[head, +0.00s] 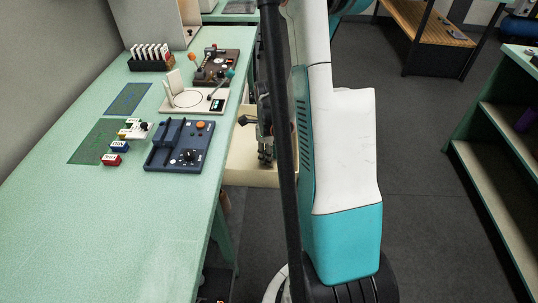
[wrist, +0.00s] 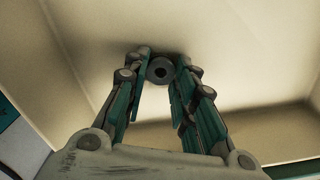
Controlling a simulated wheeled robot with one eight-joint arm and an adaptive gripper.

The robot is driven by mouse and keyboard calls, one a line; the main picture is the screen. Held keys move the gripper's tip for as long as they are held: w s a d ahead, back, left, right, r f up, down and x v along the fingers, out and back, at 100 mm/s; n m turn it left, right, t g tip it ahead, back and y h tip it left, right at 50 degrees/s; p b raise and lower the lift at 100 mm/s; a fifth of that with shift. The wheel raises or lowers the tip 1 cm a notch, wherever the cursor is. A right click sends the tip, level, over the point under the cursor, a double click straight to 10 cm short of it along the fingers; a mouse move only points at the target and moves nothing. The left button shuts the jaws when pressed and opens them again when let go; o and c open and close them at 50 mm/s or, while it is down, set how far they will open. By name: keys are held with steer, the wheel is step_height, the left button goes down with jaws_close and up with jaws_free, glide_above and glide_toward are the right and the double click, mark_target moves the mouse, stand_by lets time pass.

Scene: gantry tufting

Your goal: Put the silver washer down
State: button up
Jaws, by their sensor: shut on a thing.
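The silver washer (wrist: 160,70) shows in the wrist view as a small dark grey ring with a hole in it. It sits between the fingertips of my gripper (wrist: 163,72), which is shut on it. In the head view my gripper (head: 266,158) points down over a cream bin (head: 240,174) beside the bench. The bin's pale inside fills most of the wrist view. The washer cannot be made out in the head view, and its height above the bin floor is hard to tell.
The green bench (head: 150,215) holds a blue control box (head: 180,145), a beige device (head: 193,100), a brown device (head: 216,67), small coloured blocks (head: 117,150) and a dark rack with white cards (head: 150,57). The bench's near part is clear. Shelving (head: 500,170) stands at right.

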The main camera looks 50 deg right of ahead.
steer(key=shift+f, duration=0.1)
steer(key=o, duration=1.1)
steer(key=shift+c, duration=0.2)
step_height(320, 180, up, 12)
steer(key=p, duration=0.5)
